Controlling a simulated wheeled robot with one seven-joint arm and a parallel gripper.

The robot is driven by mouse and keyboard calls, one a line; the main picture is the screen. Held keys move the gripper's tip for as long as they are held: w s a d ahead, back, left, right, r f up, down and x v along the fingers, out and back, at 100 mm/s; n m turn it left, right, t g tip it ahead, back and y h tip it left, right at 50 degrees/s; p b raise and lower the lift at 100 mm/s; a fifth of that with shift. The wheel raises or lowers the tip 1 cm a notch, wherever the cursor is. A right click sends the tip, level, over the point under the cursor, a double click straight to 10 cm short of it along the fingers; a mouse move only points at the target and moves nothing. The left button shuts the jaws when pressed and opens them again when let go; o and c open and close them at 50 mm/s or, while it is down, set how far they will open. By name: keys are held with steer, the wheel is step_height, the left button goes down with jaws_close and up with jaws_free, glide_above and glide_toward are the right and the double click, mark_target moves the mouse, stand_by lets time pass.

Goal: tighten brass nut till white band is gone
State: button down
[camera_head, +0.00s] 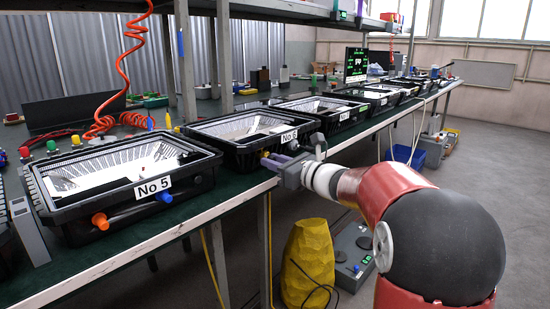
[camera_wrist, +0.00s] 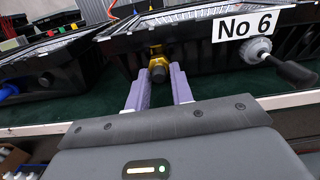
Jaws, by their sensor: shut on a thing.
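The brass nut (camera_wrist: 157,62) is on the front wall of the black floodlight housing marked No 6 (camera_wrist: 190,56), left of its label. A dark round end shows at the nut's middle. My gripper (camera_wrist: 159,73) has its two purple fingers shut on the nut, one on each side. In the head view my gripper (camera_head: 268,159) reaches the front of the No 6 housing (camera_head: 230,150) from the right, and the nut is small there. I cannot make out a white band in either view; the fingers partly hide the nut's sides.
A grey fitting (camera_wrist: 257,50) with a black handle (camera_wrist: 291,70) sticks out right of the nut. The No 5 housing (camera_head: 75,208) stands to the left, with orange (camera_head: 100,221) and blue (camera_head: 164,197) plugs. More housings line the green bench behind. A yellow sack (camera_head: 308,262) stands below.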

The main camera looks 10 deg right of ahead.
steer(key=shift+f, duration=0.15)
stand_by(0.3)
steer(key=c, duration=1.2)
jaws_free()
steer(key=v, duration=0.7)
steer(key=shift+s+d, duration=0.25)
steer(key=shift+s, duration=0.05)
